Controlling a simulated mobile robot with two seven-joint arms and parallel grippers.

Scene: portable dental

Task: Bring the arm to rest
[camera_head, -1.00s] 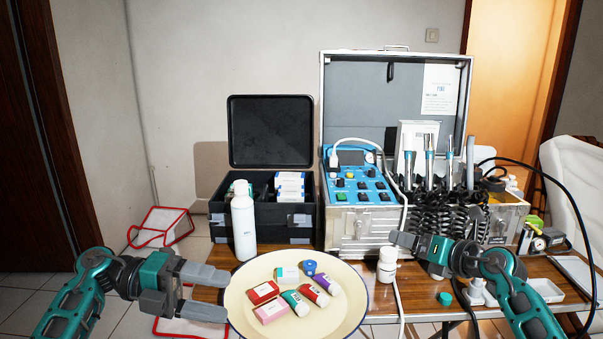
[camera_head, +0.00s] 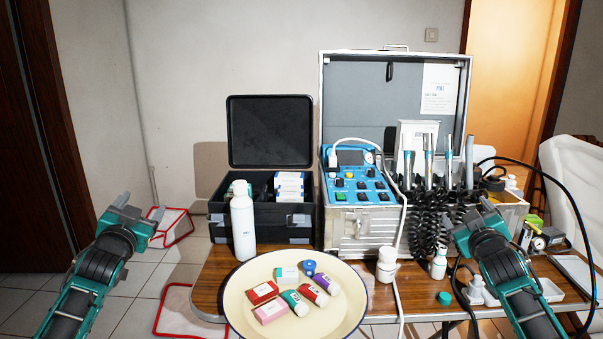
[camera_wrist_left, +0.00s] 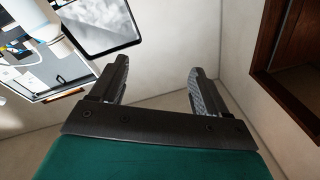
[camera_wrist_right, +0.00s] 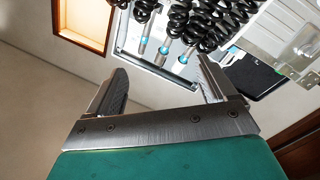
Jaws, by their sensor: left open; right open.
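My left gripper (camera_head: 137,216) is at the left in the head view, off the table's left side, and points away from me. In the left wrist view its two fingers (camera_wrist_left: 158,82) stand apart with nothing between them. My right gripper (camera_head: 468,218) is at the right, in front of the dental unit's coiled hoses. In the right wrist view its fingers (camera_wrist_right: 162,85) are apart and empty. Both arms are raised and apart from each other.
A cream round tray (camera_head: 240,318) with small boxes and tubes sits on the wooden table (camera_head: 212,270). A white bottle (camera_head: 243,228), black case (camera_head: 262,232), and silver dental case (camera_head: 352,238) stand behind. A white pill bottle (camera_head: 386,266) and green cap (camera_head: 444,298) are near the right arm.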

